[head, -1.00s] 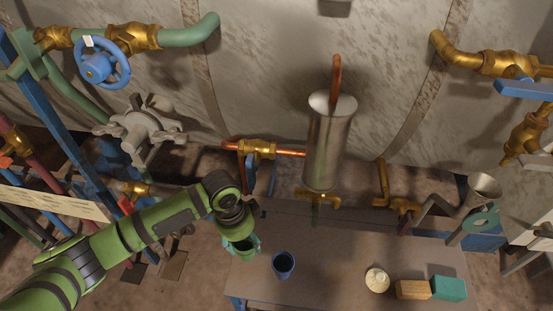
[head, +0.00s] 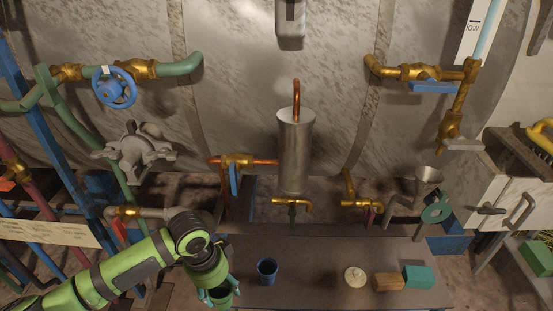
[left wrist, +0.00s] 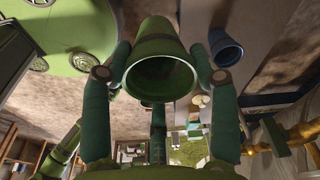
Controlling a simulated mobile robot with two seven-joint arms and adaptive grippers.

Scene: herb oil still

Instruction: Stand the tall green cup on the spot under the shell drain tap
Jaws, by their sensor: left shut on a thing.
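The tall green cup (head: 221,298) is in my left gripper (head: 219,291) at the lower middle of the head view, by the bench's left front side. The left wrist view shows its open mouth (left wrist: 160,75) between the two teal fingers (left wrist: 160,95); the gripper is shut on it. A brass tap with a green handle (head: 292,204) sits below the upright metal cylinder (head: 295,150), over the bench's back edge. Another brass tap with a red handle (head: 366,207) is to its right. No label tells which is the shell drain. My right gripper is not in view.
A blue cup (head: 267,271) stands on the grey bench (head: 320,250), right of the green cup. A pale round thing (head: 355,275), a tan block (head: 388,282) and a teal block (head: 419,277) lie farther right. The bench between the blue cup and the taps is clear.

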